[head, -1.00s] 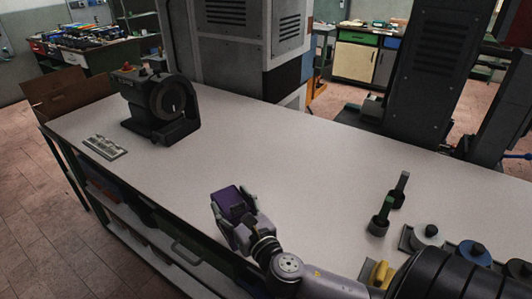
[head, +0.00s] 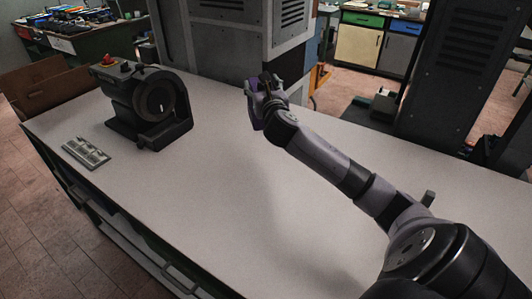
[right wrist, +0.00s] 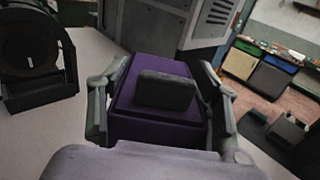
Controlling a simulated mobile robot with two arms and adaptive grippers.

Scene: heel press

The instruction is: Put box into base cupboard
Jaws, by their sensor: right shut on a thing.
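A purple box (right wrist: 158,128) sits between the two fingers of my right gripper (right wrist: 160,105) in the right wrist view. A dark grey block-like part (right wrist: 167,90) shows on the box's face. In the head view my right gripper (head: 264,90) is stretched out over the far side of the workbench, and a little purple of the box (head: 254,108) shows beside it. A base cupboard (head: 370,42) with cream and grey doors and green and blue drawers stands in the background. Its doors look shut. My left gripper is not in view.
The light workbench top (head: 190,185) is mostly clear. A dark machine with a round opening (head: 150,105) and a grey slotted plate (head: 86,152) are at its left. A grey machine cabinet (head: 240,40) stands behind the bench; a dark column (head: 445,75) is at the right.

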